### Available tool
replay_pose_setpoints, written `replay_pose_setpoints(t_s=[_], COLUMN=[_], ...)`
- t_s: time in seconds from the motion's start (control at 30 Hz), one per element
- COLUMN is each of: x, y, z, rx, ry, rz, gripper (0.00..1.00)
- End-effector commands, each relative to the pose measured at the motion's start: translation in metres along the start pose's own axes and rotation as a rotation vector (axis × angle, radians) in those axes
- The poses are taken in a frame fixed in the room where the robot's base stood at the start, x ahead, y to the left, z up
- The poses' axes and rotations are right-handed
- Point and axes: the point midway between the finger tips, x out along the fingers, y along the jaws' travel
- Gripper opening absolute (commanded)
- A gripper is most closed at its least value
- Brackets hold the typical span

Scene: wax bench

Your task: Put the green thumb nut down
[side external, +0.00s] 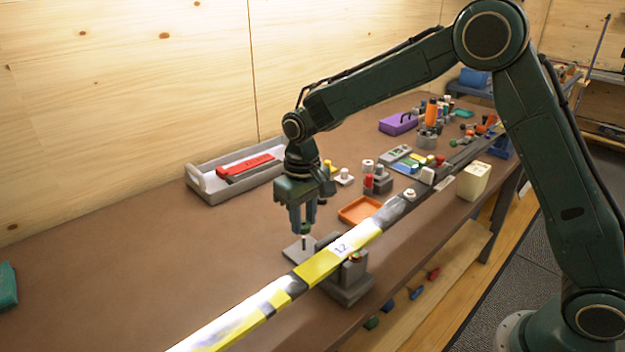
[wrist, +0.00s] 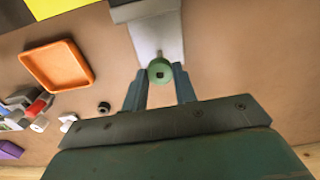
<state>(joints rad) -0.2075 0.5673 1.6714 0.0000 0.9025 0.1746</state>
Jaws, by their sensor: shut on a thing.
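The green thumb nut (wrist: 158,70) is between my fingertips in the wrist view, with a small dark hole in its face. My gripper (side external: 303,230) is shut on it and points straight down. In the side view the nut is small and mostly hidden by the fingers. A thin dark stem shows just below the fingertips, over a grey plate (side external: 291,252) on the bench. The plate also shows beyond the nut in the wrist view (wrist: 163,35). I cannot tell whether the nut touches anything below.
A yellow and black ski (side external: 318,266) marked 12 lies over a grey vise (side external: 349,288) close to my gripper. An orange tray (side external: 345,218) is just behind. A grey tray (side external: 211,191) holds a red-topped block.

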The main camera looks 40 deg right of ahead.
Motion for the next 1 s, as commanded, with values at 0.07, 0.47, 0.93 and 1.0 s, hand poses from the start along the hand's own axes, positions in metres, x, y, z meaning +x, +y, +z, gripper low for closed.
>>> replay_pose_setpoints(t_s=[0.07,0.47,0.93,1.0], x=[-0.001,-0.004,-0.072,-0.087], y=[0.000,0.002,0.043,0.051], z=[0.000,-0.003,-0.039,-0.043], rx=[0.000,0.001,0.003,0.003], ry=[0.000,0.000,0.005,0.005], rz=[0.000,0.000,0.000,0.000], gripper=[0.15,0.15,0.15,0.15])
